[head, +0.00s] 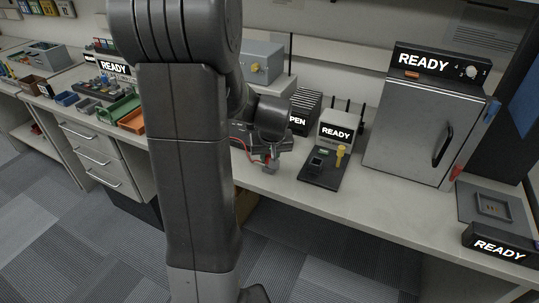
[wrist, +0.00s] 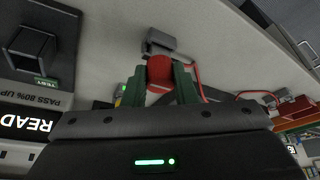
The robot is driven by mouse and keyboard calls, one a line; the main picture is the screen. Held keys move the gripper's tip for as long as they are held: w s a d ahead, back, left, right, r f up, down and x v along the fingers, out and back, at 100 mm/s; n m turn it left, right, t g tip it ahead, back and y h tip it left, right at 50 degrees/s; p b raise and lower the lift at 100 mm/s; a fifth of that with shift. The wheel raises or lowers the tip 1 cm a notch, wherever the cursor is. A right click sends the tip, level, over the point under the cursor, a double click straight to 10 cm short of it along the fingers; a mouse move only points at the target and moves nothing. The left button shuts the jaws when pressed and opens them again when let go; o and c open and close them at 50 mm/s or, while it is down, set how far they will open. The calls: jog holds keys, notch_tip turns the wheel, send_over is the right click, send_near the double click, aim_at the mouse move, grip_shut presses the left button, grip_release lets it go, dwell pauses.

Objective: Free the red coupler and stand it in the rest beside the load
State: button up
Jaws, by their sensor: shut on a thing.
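In the wrist view my gripper (wrist: 165,84) has its green fingers shut on the red coupler (wrist: 160,70). A grey block (wrist: 150,46) lies just past the coupler; I cannot tell whether they touch. A red cable (wrist: 195,78) runs beside the fingers. In the head view my gripper (head: 269,162) is low over the bench front, left of a black plate (head: 322,181), and the red cable (head: 240,143) loops to its left. My arm hides part of this area. I cannot make out the rest or the load with certainty.
The black plate carries a dark socket (head: 318,161) and a yellow-topped post (head: 340,153), below a READY display (head: 337,131). A grey oven-like cabinet (head: 420,125) stands right. Bare bench (head: 375,185) lies between. A shallow tray (head: 492,206) is at far right.

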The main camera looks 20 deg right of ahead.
jog(key=shift+f+b, duration=0.45)
jog(key=shift+f, duration=0.15)
jog(key=o, duration=1.1)
jog(key=shift+c, duration=0.2)
jog(key=p+v, duration=0.1)
jog(key=v, duration=1.3)
jog(key=shift+f, duration=0.1)
jog(key=x, duration=1.3)
jog(key=shift+w+f+b, duration=0.25)
jog(key=shift+f+b, duration=0.05)
jog(key=shift+b, duration=0.05)
jog(key=shift+r, duration=0.35)
